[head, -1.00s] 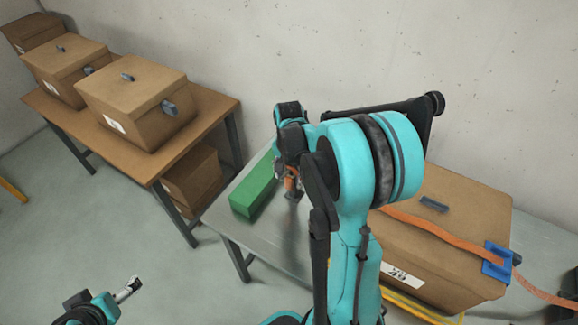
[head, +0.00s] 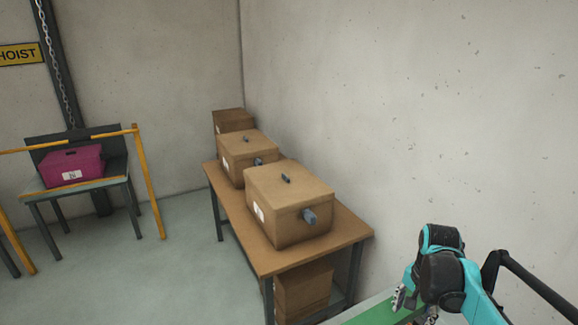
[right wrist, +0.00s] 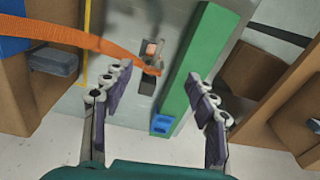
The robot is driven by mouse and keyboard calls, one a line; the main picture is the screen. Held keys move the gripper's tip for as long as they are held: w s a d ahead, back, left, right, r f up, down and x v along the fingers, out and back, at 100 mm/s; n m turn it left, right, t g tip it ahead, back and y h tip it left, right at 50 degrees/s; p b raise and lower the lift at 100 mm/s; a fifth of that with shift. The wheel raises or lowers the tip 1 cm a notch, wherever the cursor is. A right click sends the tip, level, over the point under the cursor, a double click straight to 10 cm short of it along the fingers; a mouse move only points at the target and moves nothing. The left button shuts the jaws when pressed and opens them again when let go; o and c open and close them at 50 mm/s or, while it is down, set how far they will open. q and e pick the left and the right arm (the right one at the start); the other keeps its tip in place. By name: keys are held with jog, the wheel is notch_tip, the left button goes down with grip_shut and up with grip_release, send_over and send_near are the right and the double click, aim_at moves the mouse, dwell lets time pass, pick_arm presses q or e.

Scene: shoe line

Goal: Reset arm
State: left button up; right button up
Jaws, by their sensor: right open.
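My right gripper (right wrist: 158,76) is open in the right wrist view, its two dark jointed fingers spread apart with nothing clearly gripped. A long green block (right wrist: 203,55) with a blue end lies beyond and between the fingers. In the head view my right gripper (head: 414,308) is partly visible at the lower right, over a strip of the same green block (head: 372,314). My left gripper is in neither view.
Lidded cardboard boxes (head: 288,208) stand on a brown table (head: 262,257) along the wall. A magenta box (head: 72,167) sits on a stand at the far left. An orange strap (right wrist: 62,36) crosses near a cardboard box (right wrist: 22,95) at left in the wrist view. Grey floor (head: 170,275) is open at left.

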jog(key=s+a+n+t, duration=0.3)
jog(key=a+n, duration=0.3)
jog(key=a, duration=0.2)
jog(key=s+a+n+t, duration=0.3)
jog(key=s+a+n, duration=0.3)
jog(key=a, duration=0.2)
jog(key=shift+s+f+t, duration=0.15)
jog(key=shift+f+t, duration=0.15)
jog(key=shift+f, duration=0.1)
jog(key=shift+a, duration=0.1)
